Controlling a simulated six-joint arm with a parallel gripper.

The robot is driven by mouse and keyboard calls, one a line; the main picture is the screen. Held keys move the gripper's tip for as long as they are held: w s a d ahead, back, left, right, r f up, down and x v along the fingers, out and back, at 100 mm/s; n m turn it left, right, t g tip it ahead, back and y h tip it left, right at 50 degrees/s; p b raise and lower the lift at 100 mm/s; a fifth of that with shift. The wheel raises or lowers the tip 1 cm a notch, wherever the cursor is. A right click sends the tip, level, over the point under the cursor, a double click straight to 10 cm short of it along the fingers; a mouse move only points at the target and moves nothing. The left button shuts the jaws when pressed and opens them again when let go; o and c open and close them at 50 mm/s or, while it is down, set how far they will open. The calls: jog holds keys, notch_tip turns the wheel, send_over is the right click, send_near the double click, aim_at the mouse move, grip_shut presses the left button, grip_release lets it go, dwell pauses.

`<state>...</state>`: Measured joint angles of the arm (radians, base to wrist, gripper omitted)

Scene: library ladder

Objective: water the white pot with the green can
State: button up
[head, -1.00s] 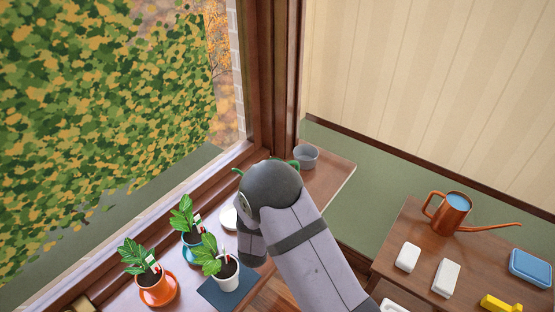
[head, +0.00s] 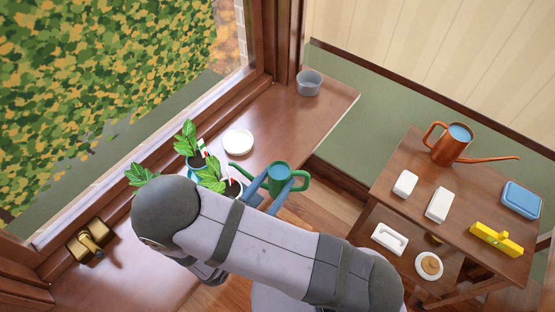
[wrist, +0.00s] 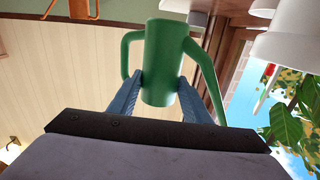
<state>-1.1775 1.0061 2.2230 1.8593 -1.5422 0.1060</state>
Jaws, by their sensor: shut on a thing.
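My gripper (head: 275,190) is shut on the green can (head: 285,175), its blue fingers on either side of the can's body. The can's spout points left toward the white pot (head: 234,188), with the spout end near that pot's plant (head: 212,178). Whether the spout is over the pot's rim is hard to tell. My arm hides the lower part of the white pot. In the wrist view the can (wrist: 162,60) stands between the fingers (wrist: 160,95), and a white pot (wrist: 285,45) with leaves shows at the right.
A teal pot (head: 190,172) stands beside the white pot; leaves of another plant (head: 140,174) show behind my arm. A white saucer (head: 238,142) and grey pot (head: 309,83) are farther along the sill. A copper can (head: 450,145) stands on the right-hand table.

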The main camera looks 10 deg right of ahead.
aim_at(280, 191)
jog(key=shift+s+f+b, duration=0.15)
jog(key=shift+s+f, duration=0.15)
jog(key=shift+s, duration=0.2)
jog(key=shift+s+f+b, duration=0.15)
jog(key=shift+s+f, duration=0.1)
jog(key=shift+s, duration=0.25)
jog(key=f+n+b, duration=0.1)
jog(key=f+n+t+b, duration=0.1)
jog(key=b, duration=0.1)
jog(key=f+n+b, duration=0.1)
jog(key=shift+d+f+b, duration=0.3)
jog(key=shift+b, duration=0.05)
jog(key=shift+s+r+n+t+p, duration=0.1)
jog(key=shift+r+n+t+p, duration=0.2)
jog(key=shift+r+n+p, duration=0.1)
dwell(0.5)
jog(key=shift+r+n+h, duration=0.3)
jog(key=shift+r+t+p, duration=0.2)
jog(key=shift+t+p, duration=0.1)
jog(key=shift+p, duration=0.05)
dwell(0.4)
